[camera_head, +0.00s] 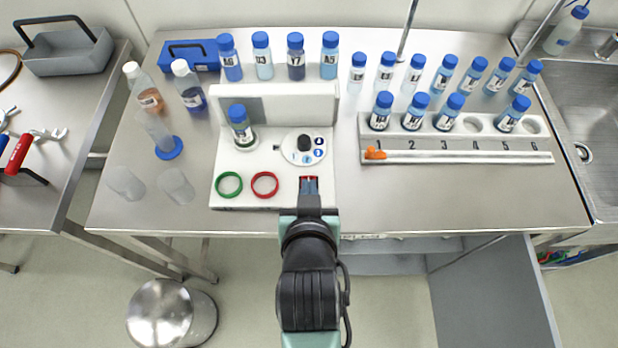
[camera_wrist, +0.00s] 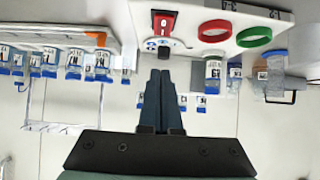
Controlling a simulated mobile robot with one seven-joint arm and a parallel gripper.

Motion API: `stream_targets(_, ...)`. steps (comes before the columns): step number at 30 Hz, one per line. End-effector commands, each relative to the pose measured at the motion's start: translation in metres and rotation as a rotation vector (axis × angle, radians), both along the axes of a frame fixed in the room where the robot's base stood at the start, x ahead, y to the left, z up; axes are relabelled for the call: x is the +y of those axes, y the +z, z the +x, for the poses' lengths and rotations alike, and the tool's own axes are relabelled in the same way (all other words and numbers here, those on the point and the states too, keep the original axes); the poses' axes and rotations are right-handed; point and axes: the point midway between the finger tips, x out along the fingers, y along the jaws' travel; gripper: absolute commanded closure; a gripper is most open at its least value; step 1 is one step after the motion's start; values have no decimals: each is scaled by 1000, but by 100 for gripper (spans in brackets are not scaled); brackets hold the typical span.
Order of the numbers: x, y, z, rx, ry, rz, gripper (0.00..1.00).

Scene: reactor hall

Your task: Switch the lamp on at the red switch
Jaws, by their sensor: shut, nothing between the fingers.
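The red switch (camera_head: 309,179) sits at the front right corner of a white apparatus (camera_head: 228,158). In the wrist view the switch (camera_wrist: 163,23) is a red rocker with white marks in a dark frame. My gripper (camera_head: 309,190) is shut and empty, right at the switch's near side, and partly hides it in the head view. In the wrist view the closed fingertips (camera_wrist: 160,73) point toward the switch, with a gap in the picture; I cannot tell whether they touch it. No lit lamp can be made out.
A black knob (camera_head: 304,146) on a round dial, a green ring (camera_head: 229,183) and a red ring (camera_head: 265,184) are on the apparatus. A blue-capped vial (camera_head: 240,125) stands behind the rings. A numbered rack (camera_head: 470,143) with vials is to the right.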

Motion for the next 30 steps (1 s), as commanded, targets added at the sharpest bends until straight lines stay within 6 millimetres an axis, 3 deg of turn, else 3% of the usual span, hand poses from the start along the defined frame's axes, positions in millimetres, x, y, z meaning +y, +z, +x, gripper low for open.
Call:
stream_targets(9,0,-32,46,0,-1,1,100)
stream_targets(12,0,-51,46,4,0,0,100)
stream_targets(18,0,-67,49,1,-1,1,100)
stream_targets(30,0,-71,49,-1,-1,1,100)
